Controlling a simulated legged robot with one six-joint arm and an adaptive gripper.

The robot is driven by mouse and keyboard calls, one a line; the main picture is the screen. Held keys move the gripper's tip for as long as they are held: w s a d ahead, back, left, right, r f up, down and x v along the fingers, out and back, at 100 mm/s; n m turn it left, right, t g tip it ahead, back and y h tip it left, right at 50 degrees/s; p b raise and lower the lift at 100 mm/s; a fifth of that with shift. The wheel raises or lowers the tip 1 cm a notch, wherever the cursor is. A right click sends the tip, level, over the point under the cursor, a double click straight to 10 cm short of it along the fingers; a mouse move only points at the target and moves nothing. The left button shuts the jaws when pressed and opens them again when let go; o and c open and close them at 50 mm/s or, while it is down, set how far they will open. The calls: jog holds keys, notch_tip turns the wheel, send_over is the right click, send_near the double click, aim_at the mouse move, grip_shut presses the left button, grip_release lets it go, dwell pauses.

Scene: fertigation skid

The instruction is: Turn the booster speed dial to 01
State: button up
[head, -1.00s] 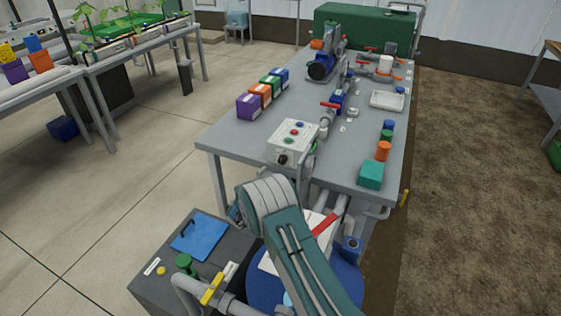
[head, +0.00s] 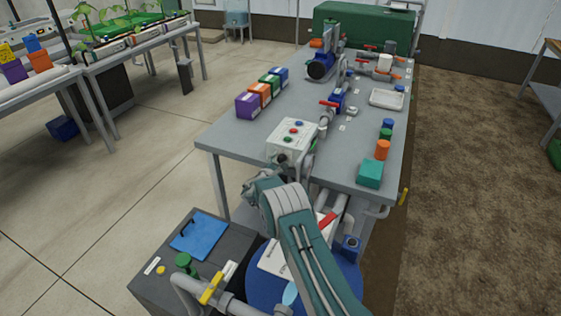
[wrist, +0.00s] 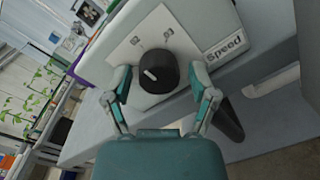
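The booster speed dial (wrist: 157,72) is a round black knob with a white pointer line, on a pale panel beside a "Speed" label (wrist: 226,45). In the wrist view the pointer line points to the upper left of the picture. My gripper (wrist: 161,77) is open, with one finger on each side of the dial; I cannot tell whether either touches it. In the head view the dial (head: 282,159) is on the front of the white control box (head: 294,137), with my gripper (head: 262,180) just below and left.
A teal block (head: 370,173) lies at the right. Pipes and a blue drum are below.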

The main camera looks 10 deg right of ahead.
jog(key=shift+a, duration=0.15)
grip_shut()
jog(key=shift+n, duration=0.3)
jog(key=n, duration=1.1)
jog(key=shift+t, duration=0.4)
jog(key=shift+n, duration=0.5)
jog(key=shift+o, duration=2.2)
grip_release()
